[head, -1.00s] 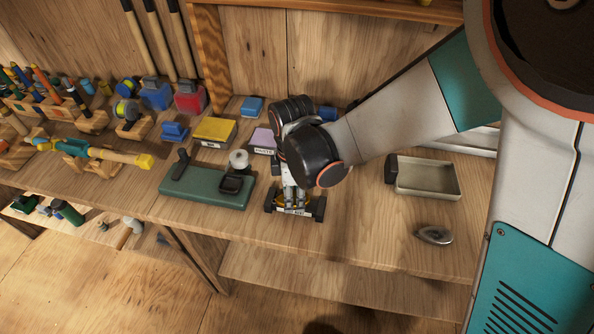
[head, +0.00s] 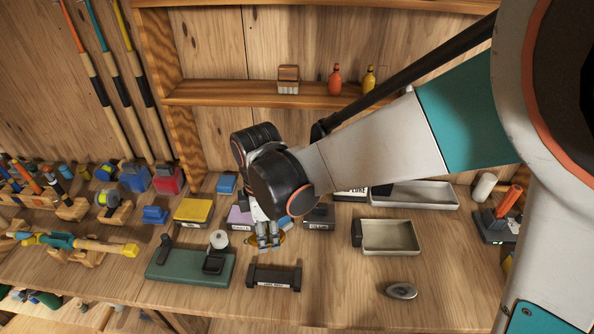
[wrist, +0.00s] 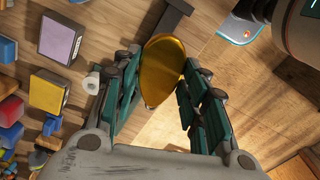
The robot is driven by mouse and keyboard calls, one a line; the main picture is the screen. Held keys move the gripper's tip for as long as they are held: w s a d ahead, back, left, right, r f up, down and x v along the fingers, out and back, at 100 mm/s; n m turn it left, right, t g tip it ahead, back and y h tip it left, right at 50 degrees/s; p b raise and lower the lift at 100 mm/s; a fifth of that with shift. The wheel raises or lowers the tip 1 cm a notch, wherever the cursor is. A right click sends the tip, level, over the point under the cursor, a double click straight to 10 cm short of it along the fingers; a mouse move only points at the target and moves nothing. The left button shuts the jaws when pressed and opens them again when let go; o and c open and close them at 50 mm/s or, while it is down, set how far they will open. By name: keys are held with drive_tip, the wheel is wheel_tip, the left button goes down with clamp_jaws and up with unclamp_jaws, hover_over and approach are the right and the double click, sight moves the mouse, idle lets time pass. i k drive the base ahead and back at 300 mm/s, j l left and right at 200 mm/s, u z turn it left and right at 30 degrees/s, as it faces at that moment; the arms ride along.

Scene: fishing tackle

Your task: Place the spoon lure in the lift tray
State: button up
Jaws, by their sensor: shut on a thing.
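The gold oval spoon lure (wrist: 162,72) is between the fingers of my gripper (wrist: 160,85) in the wrist view, and the gripper is shut on it. In the head view my gripper (head: 268,242) points down, and only a gold edge of the lure (head: 282,238) shows beside the fingers. The lure is held above the table, behind a dark labelled rest (head: 274,279). A shallow beige tray (head: 391,237) with a dark block at its left end stands to the right of my gripper, apparently the lift tray. It looks empty.
A longer pale tray (head: 413,195) lies behind the beige one. A grey oval weight (head: 401,290) lies in front of it. A green base with a spool (head: 190,268) stands left of the rest. Small labelled boxes (head: 193,211) line the back. The table between rest and tray is clear.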

sight(387, 239)
drive_tip(key=i+l+z, duration=0.1)
drive_tip(key=z, duration=0.25)
drive_tip(key=i+l+z, duration=0.1)
drive_tip(key=l+z, duration=0.3)
drive_tip(key=i+j+z, duration=0.1)
drive_tip(key=j+z, duration=0.15)
drive_tip(key=j, duration=0.15)
